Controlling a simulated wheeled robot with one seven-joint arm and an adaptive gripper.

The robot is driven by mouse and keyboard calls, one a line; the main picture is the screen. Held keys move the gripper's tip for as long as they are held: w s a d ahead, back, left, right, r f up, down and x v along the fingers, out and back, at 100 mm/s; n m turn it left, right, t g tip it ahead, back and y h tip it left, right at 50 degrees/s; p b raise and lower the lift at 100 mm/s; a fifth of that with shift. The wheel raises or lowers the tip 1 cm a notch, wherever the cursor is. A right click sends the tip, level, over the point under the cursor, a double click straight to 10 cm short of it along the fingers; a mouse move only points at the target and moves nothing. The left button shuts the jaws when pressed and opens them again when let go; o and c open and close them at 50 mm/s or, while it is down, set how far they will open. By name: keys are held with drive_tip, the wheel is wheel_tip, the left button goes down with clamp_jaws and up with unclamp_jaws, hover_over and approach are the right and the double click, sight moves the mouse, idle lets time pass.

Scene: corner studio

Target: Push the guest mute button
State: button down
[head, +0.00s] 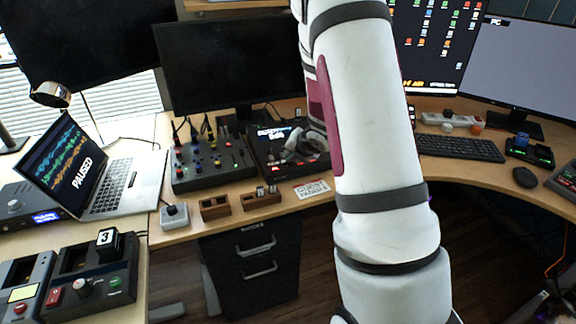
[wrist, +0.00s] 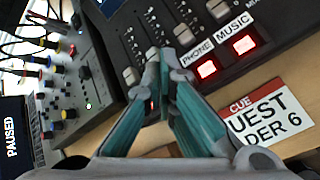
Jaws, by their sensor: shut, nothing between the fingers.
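A dark fader console (head: 262,165) stands on the desk behind my arm. In the wrist view its faders and two red-lit buttons show. One lit button (wrist: 207,69) is by the label PHONE, and the other (wrist: 243,44) is by MUSIC. No label reading GUEST shows on the console, so I cannot single out the guest mute button; my fingers cover part of the channel row. My gripper (wrist: 160,58) is shut and empty, its fingertips over the console left of the PHONE button. I cannot tell whether they touch it. In the head view the gripper is partly hidden by my arm.
A cue card (wrist: 265,115) reading GUEST lies in front of the console. A knob mixer (head: 212,160) with cables stands to the left, then a laptop (head: 125,180) showing PAUSED. Small wooden blocks (head: 214,206) sit along the desk edge. Monitors stand behind.

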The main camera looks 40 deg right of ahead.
drive_tip(key=shift+r+p, duration=2.1)
drive_tip(key=shift+r, duration=0.85)
wheel_tip(320, 180, up, 11)
drive_tip(key=m+h+p, duration=0.2)
drive_tip(key=m, duration=0.4)
hover_over(290, 165)
drive_tip(key=s+a, duration=0.3)
drive_tip(key=s, duration=0.1)
drive_tip(key=s+a+r+m+g+p, duration=0.1)
drive_tip(key=s+a+r+m, duration=0.45)
drive_tip(key=s+r, duration=0.2)
drive_tip(key=s+a+r+m+g+y+p, duration=0.1)
drive_tip(key=s+a+m, duration=0.3)
drive_tip(key=s, duration=0.4)
drive_tip(key=s+a+r+m+g+y+p, duration=0.1)
drive_tip(key=s+a+r+m, duration=0.3)
drive_tip(key=s+a, duration=0.3)
drive_tip(key=s+a+r+m+g+y+p, duration=0.1)
drive_tip(key=s+a+m, duration=0.4)
drive_tip(key=s, duration=0.6)
drive_tip(key=shift+s+a+r+g+y+p, duration=0.2)
drive_tip(key=shift+r+g+y+p, duration=0.15)
drive_tip(key=shift+r, duration=0.4)
drive_tip(key=shift+m, duration=0.25)
